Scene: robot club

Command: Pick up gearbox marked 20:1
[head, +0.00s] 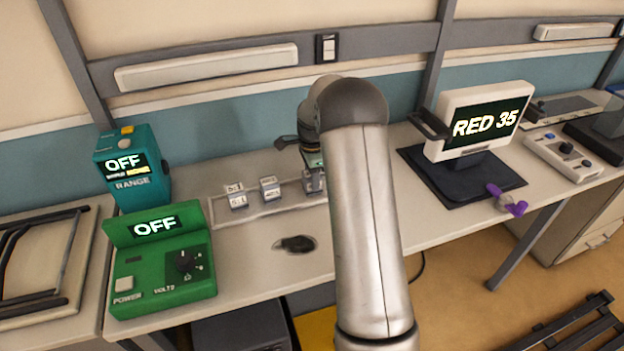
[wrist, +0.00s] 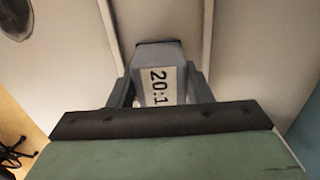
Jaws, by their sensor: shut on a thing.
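The gearbox marked 20:1 (wrist: 160,82) is a small grey block with a white label, seen between the two fingers in the wrist view. My gripper (wrist: 158,92) is shut on it, one finger on each side. In the head view the gearbox (head: 313,182) shows in part at the right of the tray, beside my arm, which hides much of the gripper. I cannot tell whether the gearbox is clear of the tray.
Gearboxes marked 5:1 (head: 236,197) and another with an unclear label (head: 270,188) stand in the shallow tray (head: 224,219). A green power supply (head: 160,262), teal meter (head: 132,165) and RED 35 display (head: 484,121) flank the area.

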